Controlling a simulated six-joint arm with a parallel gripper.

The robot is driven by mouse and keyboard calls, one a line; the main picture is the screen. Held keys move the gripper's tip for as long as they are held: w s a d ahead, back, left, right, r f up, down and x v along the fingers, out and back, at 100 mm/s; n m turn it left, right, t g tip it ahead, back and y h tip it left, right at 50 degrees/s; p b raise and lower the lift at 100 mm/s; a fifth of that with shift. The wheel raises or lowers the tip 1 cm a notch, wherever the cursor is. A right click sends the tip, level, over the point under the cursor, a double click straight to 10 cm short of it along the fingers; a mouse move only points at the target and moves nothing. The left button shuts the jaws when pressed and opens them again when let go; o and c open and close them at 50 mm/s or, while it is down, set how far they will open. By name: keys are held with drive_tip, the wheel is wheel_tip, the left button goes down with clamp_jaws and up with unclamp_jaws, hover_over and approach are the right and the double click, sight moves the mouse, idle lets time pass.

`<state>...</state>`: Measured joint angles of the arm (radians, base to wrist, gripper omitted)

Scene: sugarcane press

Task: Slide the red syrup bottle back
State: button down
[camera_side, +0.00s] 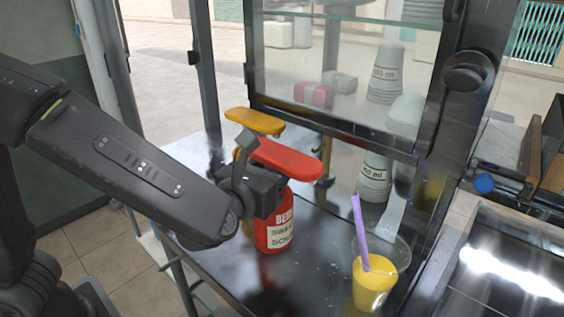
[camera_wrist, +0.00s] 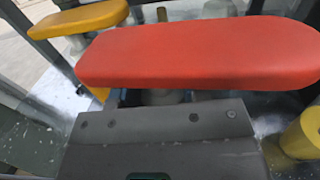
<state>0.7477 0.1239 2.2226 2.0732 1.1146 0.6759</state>
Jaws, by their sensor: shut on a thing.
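The red syrup bottle (camera_side: 274,235) stands upright on the dark metal counter, with a white label and a flat red pump top (camera_side: 288,160). My gripper (camera_side: 266,192) is shut on the bottle just below the pump top. The fingers and the bottle's neck are mostly hidden in the side view. In the wrist view the red pump top (camera_wrist: 200,52) spans the picture just beyond my gripper's grey body (camera_wrist: 165,140), and the bottle's body is hidden. A yellow pump top (camera_side: 253,122) stands behind and left of the red one; its bottle is mostly hidden.
A clear cup of yellow juice (camera_side: 373,285) with a purple straw stands on the counter (camera_side: 322,262) right of the bottle. A glass panel with a dark frame (camera_side: 335,131) stands behind. Stacked cups (camera_side: 375,178) are at the back right. Bare counter lies between bottle and juice.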

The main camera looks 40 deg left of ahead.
drive_tip(key=s, duration=0.8)
drive_tip(key=shift+s, duration=0.2)
drive_tip(key=c, duration=0.5)
unclamp_jaws()
drive_tip(key=s+a+n+g+h, duration=0.1)
drive_tip(key=s+a+n+g, duration=0.2)
drive_tip(key=n, duration=0.8)
drive_tip(key=s+a+n+g+h, duration=0.1)
drive_tip(key=s+a+n+g, duration=0.2)
drive_tip(key=n, duration=0.8)
drive_tip(key=s+a+n+g, duration=0.4)
drive_tip(key=s+n+g, duration=0.1)
drive_tip(key=n, duration=0.7)
drive_tip(key=shift+a+f+g+h, duration=0.1)
drive_tip(key=shift+f+g+h, duration=0.3)
drive_tip(key=shift+g, duration=0.2)
